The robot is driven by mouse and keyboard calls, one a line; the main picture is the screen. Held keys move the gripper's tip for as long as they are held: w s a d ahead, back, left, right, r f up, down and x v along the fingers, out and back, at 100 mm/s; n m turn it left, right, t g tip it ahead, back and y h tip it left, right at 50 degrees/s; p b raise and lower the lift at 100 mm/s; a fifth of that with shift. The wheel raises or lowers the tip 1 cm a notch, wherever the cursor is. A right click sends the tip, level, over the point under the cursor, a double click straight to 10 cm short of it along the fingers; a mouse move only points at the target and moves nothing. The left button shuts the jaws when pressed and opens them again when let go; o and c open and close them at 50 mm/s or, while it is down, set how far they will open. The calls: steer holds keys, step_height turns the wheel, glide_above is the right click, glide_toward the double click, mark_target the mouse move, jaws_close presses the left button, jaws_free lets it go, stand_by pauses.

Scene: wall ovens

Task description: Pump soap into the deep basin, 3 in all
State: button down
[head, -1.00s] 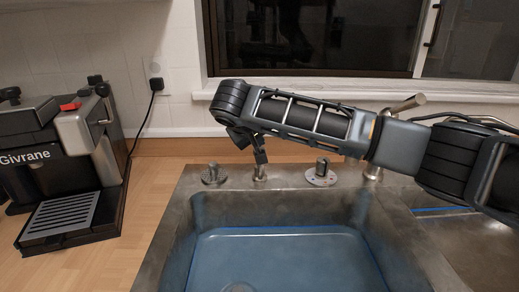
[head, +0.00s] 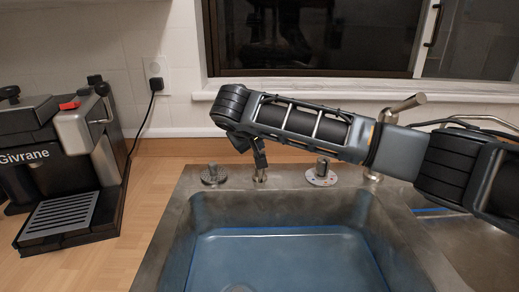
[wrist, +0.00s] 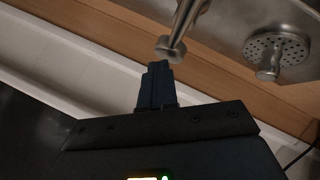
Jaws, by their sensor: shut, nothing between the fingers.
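The soap pump (head: 260,178) stands on the sink's back ledge, behind the deep basin (head: 205,215), whose inside looks bluish. In the wrist view the pump shows as a metal rod with a round end (wrist: 171,50). My gripper (head: 261,164) is shut and empty, pointing down over the pump's top in the head view. In the wrist view the shut fingers (wrist: 156,72) are close beside the round end. I cannot tell whether they touch. My fingers partly hide the pump's top in the head view.
A perforated metal disc with a knob (head: 213,175) is left of the pump, and it also shows in the wrist view (wrist: 277,50). Another knob (head: 321,172) is on the right. A faucet (head: 390,113) rises behind my arm. A coffee machine (head: 70,160) stands left.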

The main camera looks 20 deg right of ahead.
steer(key=shift+f, duration=0.45)
stand_by(0.5)
steer(key=shift+r, duration=0.1)
steer(key=shift+r+p, duration=1.15)
steer(key=shift+r, duration=0.35)
steer(key=shift+r, duration=0.1)
steer(key=shift+r+p, duration=1.8)
steer(key=shift+r, duration=0.65)
